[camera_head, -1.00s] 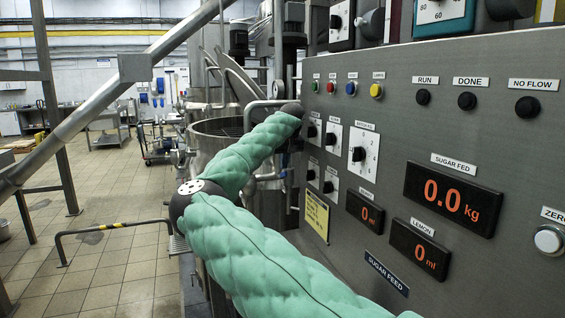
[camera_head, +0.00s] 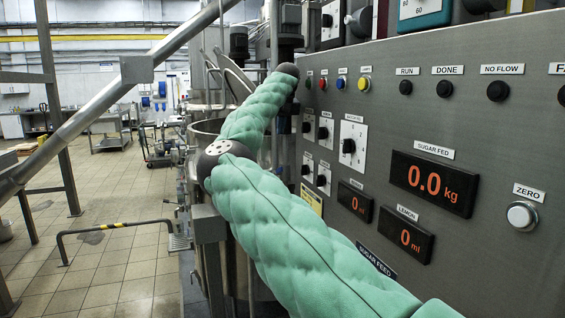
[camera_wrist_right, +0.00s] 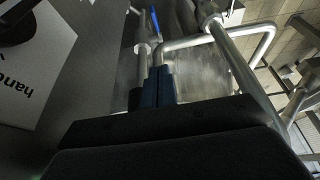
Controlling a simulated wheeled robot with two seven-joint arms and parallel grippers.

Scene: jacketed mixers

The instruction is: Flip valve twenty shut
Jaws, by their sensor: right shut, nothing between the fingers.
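In the right wrist view, a blue lever (camera_wrist_right: 155,22) stands at a fitting on a metal pipe, just beyond my fingertips. I cannot read a number, so I cannot tell if it is valve twenty. My right gripper (camera_wrist_right: 158,80) shows there as two dark blue fingers side by side, shut and empty. A small gap seems to separate them from the lever; contact is unclear. In the head view, my green-sleeved right arm reaches along the control panel (camera_head: 470,120), and its hand is hidden beyond the dark joint. My left gripper is not in view.
Pipes (camera_wrist_right: 245,75) run close around the fingers. A white plate (camera_wrist_right: 35,75) with upside-down lettering is at the left of the wrist view. The panel, with knobs and displays, borders my arm on the right. A steel vessel (camera_head: 205,128) stands behind my arm. Tiled floor is open at left.

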